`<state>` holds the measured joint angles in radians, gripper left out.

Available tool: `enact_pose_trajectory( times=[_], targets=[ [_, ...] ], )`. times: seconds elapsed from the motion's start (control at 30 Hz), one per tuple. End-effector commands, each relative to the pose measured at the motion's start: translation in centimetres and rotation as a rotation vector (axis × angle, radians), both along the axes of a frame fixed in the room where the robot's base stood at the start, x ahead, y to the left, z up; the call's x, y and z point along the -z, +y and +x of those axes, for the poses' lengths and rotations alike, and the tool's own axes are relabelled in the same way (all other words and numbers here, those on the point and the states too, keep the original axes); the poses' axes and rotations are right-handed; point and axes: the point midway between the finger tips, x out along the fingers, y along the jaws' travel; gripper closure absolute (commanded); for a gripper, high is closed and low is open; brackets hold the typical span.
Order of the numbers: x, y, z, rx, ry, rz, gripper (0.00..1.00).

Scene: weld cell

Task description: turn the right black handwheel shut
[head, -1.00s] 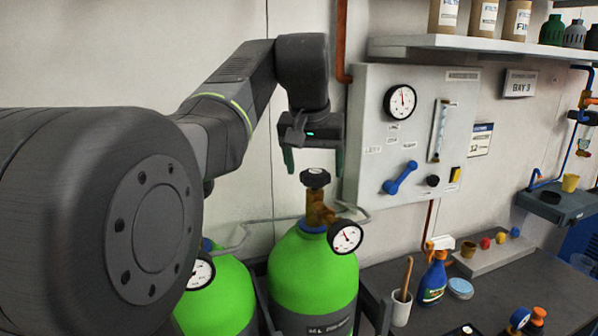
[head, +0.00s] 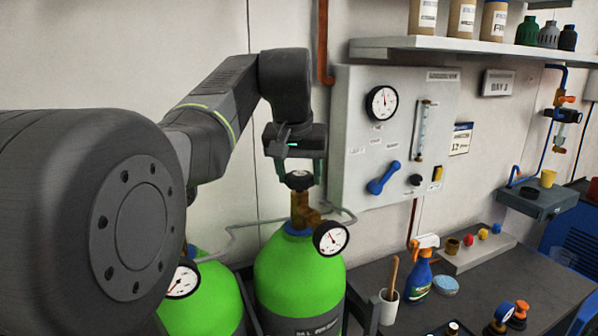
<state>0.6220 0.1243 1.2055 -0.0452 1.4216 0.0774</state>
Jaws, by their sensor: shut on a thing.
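The right black handwheel (head: 299,181) sits on top of the brass valve (head: 299,210) of the right green cylinder (head: 298,272). My gripper (head: 298,178) points down from above, with one finger on each side of the handwheel. It is shut on the handwheel. A white-faced gauge (head: 331,238) sticks out from the valve to the right. The left green cylinder (head: 212,305) stands lower left, its valve and handwheel hidden behind my arm. Its gauge (head: 182,281) partly shows.
A grey wall panel (head: 350,140) with a gauge and a blue lever (head: 383,178) is right of my gripper. A shelf (head: 440,45) with bottles is upper right. A workbench (head: 445,312) carries a spray bottle (head: 419,276) and a white cup (head: 389,305).

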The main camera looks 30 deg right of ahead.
Motion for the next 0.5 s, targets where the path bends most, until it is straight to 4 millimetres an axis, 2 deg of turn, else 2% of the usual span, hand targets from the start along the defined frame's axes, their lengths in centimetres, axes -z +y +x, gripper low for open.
enact_pose_trajectory(
  times=[0.27, 0.5],
  targets=[
    [-0.23, 0.07, 0.11, 0.127, 0.0, -0.002, 0.69],
    [-0.3, 0.16, 0.24, 0.334, 0.001, -0.002, 0.69]
  ],
)
